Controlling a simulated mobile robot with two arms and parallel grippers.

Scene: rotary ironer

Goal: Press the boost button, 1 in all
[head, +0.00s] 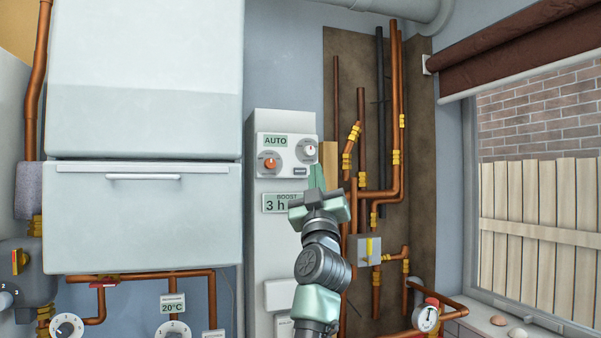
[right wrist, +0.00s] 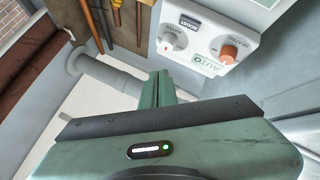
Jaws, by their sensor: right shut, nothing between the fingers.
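The control panel (head: 286,150) is on the front of a tall pale cabinet. Its small dark boost button (head: 300,171) sits at the lower right of the panel, below a white knob (head: 307,149). The boost button also shows in the right wrist view (right wrist: 189,22), upside down. My right gripper (head: 317,177) is shut and empty, with its green fingers pointing up, just right of and slightly below the button in the head view. In the right wrist view its fingertips (right wrist: 163,78) appear apart from the panel. My left gripper is not in view.
An orange-marked knob (head: 270,163) and an AUTO display (head: 275,141) share the panel. A BOOST 3 h sign (head: 283,201) is below, partly hidden by my right gripper. Copper pipes (head: 397,120) rise close on the right; a white boiler (head: 143,210) stands left.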

